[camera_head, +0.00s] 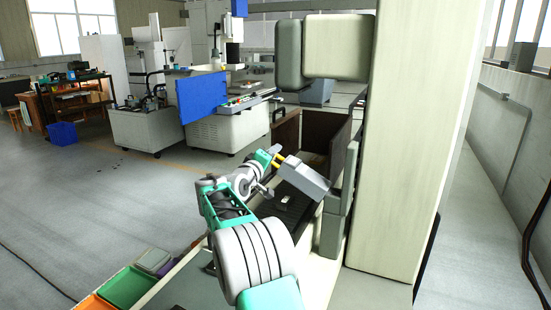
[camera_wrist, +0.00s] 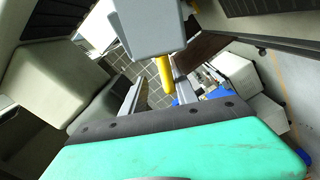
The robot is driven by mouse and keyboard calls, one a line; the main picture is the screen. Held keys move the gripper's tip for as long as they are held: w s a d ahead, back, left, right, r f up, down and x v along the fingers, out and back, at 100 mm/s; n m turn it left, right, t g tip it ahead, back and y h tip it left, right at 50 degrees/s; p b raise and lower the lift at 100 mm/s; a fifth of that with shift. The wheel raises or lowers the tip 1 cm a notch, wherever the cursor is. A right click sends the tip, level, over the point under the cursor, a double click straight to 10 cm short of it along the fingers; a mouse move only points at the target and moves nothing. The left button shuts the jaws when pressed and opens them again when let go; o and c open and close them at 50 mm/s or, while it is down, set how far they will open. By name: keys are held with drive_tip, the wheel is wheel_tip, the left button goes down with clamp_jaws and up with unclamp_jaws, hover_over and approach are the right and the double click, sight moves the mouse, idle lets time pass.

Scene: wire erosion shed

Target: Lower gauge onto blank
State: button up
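A grey block with a yellow rod, which looks like the gauge (camera_head: 304,178), is tilted beside the machine column, over a dark bed. Its far end meets the machine side; the joint is unclear. Its yellow rod (camera_head: 279,161) points towards my gripper (camera_head: 268,156). In the wrist view the block (camera_wrist: 147,25) hangs at the top, and the yellow rod (camera_wrist: 164,76) reaches between the fingers of my gripper (camera_wrist: 157,82). The fingers are apart, with the rod nearer the right one and a gap to the left. A small pale piece (camera_head: 286,198) on the bed may be the blank.
The large machine column (camera_head: 412,130) stands close on the right, with a grey box head (camera_head: 335,48) above. A brown panel (camera_head: 325,133) stands behind the bed. Coloured bins (camera_head: 127,285) sit at lower left. Open floor (camera_head: 120,200) lies left.

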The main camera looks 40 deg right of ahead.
drive_tip(key=s+a+r+b, duration=0.1)
drive_tip(key=s+a+r, duration=0.3)
drive_tip(key=s, duration=0.3)
drive_tip(key=shift+s+a, duration=0.35)
drive_tip(key=shift+s, duration=0.05)
